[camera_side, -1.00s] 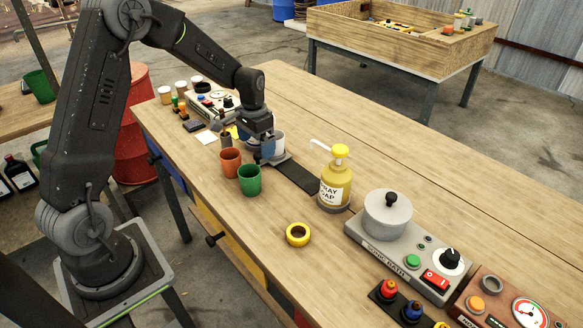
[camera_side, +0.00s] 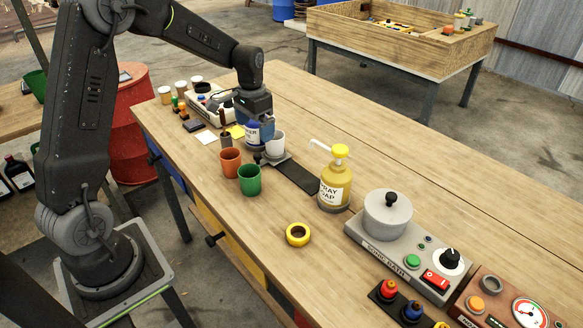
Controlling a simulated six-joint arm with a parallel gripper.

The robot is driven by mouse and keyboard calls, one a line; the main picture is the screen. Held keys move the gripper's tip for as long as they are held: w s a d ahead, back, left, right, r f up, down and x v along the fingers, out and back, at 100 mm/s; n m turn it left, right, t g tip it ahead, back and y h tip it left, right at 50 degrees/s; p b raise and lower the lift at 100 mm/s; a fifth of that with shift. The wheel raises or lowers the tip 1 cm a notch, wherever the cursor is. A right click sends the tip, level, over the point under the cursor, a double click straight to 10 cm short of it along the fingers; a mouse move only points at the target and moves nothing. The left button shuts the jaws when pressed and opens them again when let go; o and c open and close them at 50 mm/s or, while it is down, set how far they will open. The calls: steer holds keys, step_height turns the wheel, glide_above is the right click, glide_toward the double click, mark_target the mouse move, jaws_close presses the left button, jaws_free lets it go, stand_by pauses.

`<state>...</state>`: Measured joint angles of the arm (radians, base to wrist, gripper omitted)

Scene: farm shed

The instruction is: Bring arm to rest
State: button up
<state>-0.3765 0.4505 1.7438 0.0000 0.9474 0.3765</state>
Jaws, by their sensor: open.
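My gripper (camera_side: 257,128) is on the far left part of the long wooden table (camera_side: 330,140), pointing down. Its fingers are close around or just behind a blue-labelled bottle (camera_side: 253,133), and the bottle partly hides them. The jaws are open. A white cup (camera_side: 275,143) stands just to the right of the gripper, on a small grey stand at the end of a black strip (camera_side: 297,177). An orange cup (camera_side: 230,161) and a green cup (camera_side: 249,180) stand in front of it.
A yellow spray soap bottle (camera_side: 335,180), a tape roll (camera_side: 298,235) and a sonic bath (camera_side: 388,216) stand to the right. A control box (camera_side: 208,104) and small jars stand behind, at the left. The table's back right is clear.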

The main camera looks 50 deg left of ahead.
steer(key=shift+r, duration=0.1)
steer(key=s+d+r+t, duration=0.3)
steer(key=s+d+r, duration=0.6)
steer(key=d+r, duration=0.15)
steer(key=s+d+r+t, duration=0.1)
steer(key=s+d, duration=0.2)
steer(key=s, duration=0.3)
steer(key=s+d+r+t, duration=0.1)
steer(key=s+d, duration=0.2)
steer(key=s, duration=0.4)
steer(key=shift+s+r+t, duration=0.25)
steer(key=shift+t, duration=0.05)
